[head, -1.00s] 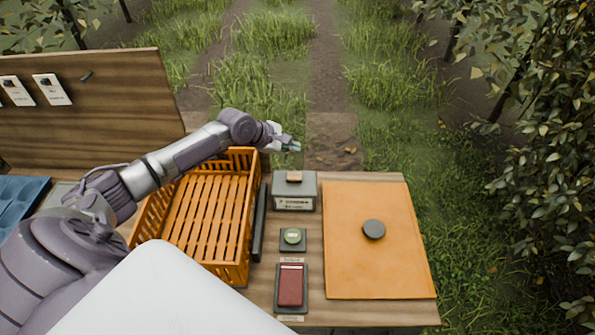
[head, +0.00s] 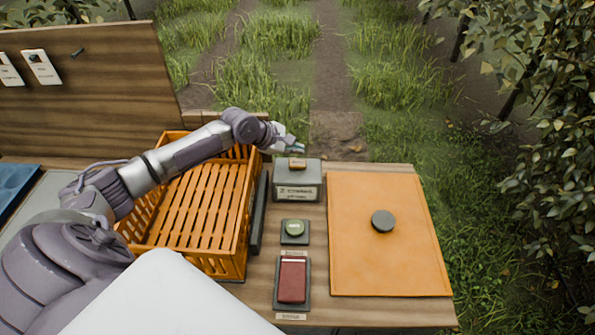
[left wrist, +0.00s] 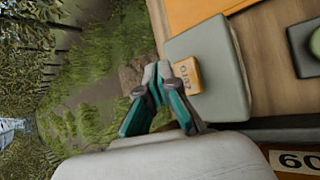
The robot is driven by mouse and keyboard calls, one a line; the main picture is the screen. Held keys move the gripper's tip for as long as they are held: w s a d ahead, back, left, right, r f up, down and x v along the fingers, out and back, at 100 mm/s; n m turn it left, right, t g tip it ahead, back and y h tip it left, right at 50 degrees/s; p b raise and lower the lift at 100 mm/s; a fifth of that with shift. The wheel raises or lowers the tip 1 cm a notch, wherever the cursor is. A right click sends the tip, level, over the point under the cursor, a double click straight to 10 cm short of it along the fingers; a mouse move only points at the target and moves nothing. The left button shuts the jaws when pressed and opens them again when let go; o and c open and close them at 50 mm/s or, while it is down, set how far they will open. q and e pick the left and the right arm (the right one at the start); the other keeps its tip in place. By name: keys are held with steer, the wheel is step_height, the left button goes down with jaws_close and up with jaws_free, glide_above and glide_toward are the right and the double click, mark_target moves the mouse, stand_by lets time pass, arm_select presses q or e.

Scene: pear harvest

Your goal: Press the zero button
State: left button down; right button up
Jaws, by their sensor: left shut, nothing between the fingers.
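The zero button is a small orange-brown block (head: 297,163) on top of a grey box (head: 298,187) on the table. In the left wrist view the orange button (left wrist: 189,76), with lettering on it, sits at the edge of the grey box top (left wrist: 215,68). My left gripper (head: 298,147) is shut and empty, just beyond and above the button in the head view. In the left wrist view its fingertips (left wrist: 160,70) lie just left of the button. I cannot tell whether they touch it. My right gripper is not in view.
An orange crate (head: 243,232) stands left of the box, partly under my left arm. In front of the box are a round green button (head: 294,228) and a dark red pad (head: 292,281). An orange mat (head: 385,265) with a dark disc (head: 382,221) lies to the right.

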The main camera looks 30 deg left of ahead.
mark_target(301, 161)
arm_select(q)
steer(key=shift+f, duration=0.95)
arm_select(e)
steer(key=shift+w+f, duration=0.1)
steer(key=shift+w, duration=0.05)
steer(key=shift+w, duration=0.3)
arm_select(q)
steer(key=shift+f, duration=0.4)
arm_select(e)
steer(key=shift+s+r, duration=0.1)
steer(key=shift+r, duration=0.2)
arm_select(q)
steer(key=shift+s+f, duration=0.1)
steer(key=shift+f, duration=0.55)
stand_by(0.7)
steer(key=shift+r+p, duration=1)
steer(key=shift+p, duration=0.5)
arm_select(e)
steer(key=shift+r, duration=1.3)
